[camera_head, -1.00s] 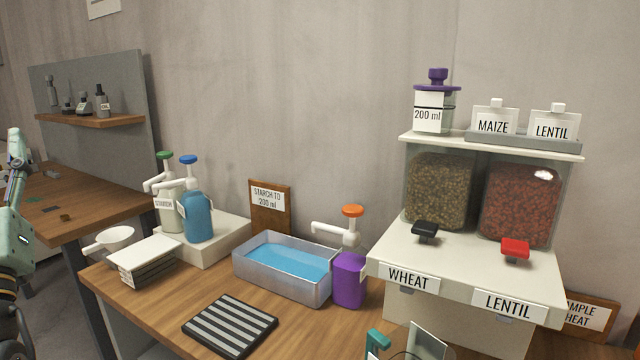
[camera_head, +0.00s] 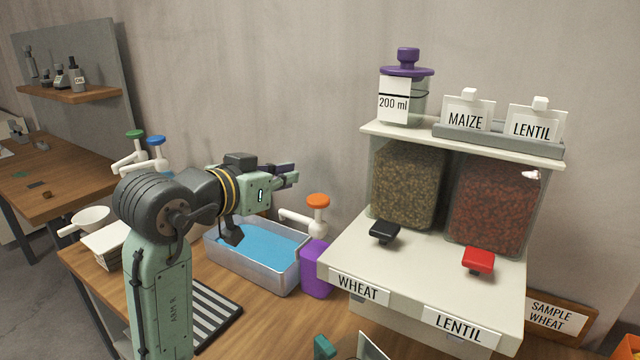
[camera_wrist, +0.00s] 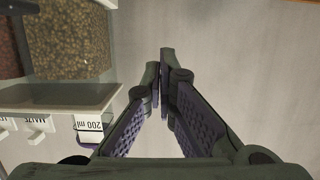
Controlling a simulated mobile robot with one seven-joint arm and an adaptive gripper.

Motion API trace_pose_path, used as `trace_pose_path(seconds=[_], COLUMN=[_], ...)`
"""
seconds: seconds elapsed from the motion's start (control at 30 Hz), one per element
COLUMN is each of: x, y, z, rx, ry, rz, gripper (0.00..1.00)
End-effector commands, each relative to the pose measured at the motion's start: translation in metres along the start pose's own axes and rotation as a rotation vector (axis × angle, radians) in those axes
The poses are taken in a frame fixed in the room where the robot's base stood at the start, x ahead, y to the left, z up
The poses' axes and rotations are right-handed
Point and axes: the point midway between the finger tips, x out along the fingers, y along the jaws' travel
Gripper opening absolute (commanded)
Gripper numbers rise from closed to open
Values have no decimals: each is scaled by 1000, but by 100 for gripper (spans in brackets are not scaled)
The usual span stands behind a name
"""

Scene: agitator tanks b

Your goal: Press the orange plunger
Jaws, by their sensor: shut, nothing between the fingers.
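The orange plunger (camera_head: 318,201) tops a white pump with a spout, set on a purple bottle (camera_head: 315,268) beside the blue-filled metal tray. My gripper (camera_head: 294,174) is in the head view, above the tray, a little left of the orange plunger and slightly higher. It does not touch the plunger. In the wrist view my gripper's fingers (camera_wrist: 163,85) are together with nothing between them. The orange plunger does not show in the wrist view.
The metal tray (camera_head: 283,277) lies left of the bottle. The grain dispenser (camera_head: 350,262) stands close on its right, with a purple-topped jar (camera_head: 405,95) on its upper shelf. Green (camera_head: 134,134) and blue (camera_head: 156,141) pump heads are behind my arm.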

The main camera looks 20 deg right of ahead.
Motion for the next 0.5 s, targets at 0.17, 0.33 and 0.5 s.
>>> trace_pose_path(seconds=[0.17,0.33,0.5], x=[0,4,26], y=[0,0,0], z=[0,0,0], rx=[0,-1,-2], ry=[1,2,1], rz=[-1,-2,-1], gripper=[0,0,0])
